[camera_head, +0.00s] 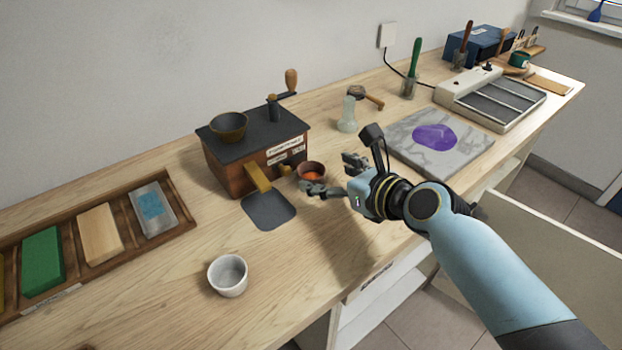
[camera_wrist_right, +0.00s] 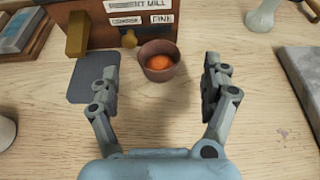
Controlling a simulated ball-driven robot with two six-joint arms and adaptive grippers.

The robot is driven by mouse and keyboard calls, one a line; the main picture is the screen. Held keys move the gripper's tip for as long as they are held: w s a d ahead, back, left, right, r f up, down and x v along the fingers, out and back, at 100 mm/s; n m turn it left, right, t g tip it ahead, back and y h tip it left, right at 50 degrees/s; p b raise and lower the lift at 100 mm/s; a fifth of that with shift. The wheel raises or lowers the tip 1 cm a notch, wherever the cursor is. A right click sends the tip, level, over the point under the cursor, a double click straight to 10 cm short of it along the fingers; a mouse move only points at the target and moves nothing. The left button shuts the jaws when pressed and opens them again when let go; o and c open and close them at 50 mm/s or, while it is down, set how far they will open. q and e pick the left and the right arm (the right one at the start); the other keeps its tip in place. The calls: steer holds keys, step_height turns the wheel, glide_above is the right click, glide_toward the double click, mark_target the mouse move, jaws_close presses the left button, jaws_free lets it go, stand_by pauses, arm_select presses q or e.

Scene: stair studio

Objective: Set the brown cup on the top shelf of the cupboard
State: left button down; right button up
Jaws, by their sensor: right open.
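A small brown cup (camera_head: 311,173) with something orange inside stands upright on the wooden bench, close to the front right of the pigment mill. In the right wrist view the brown cup (camera_wrist_right: 160,62) lies ahead of and between the two fingers. My right gripper (camera_head: 333,176) is open and empty, its fingers spread short of the cup and not touching it. The right wrist view also shows this open gripper (camera_wrist_right: 160,92). The cupboard's top shelf cannot be made out; a white unit with shelves (camera_head: 372,304) shows under the bench front. My left gripper is not in view.
The mill (camera_head: 228,172) with a bowl on top stands behind the cup, a dark mat (camera_head: 268,210) before it. A white cup (camera_head: 228,276) is at the front left. A marble slab (camera_head: 471,157) lies right of the gripper. Bare wood lies in front of the mat.

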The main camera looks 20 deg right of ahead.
mark_target(304, 167)
steer(key=b+x, duration=0.1)
steer(key=x, duration=0.4)
steer(key=shift+f, duration=0.2)
steer(key=shift+r, duration=0.1)
steer(key=shift+c, duration=0.4)
steer(key=c, duration=1.3)
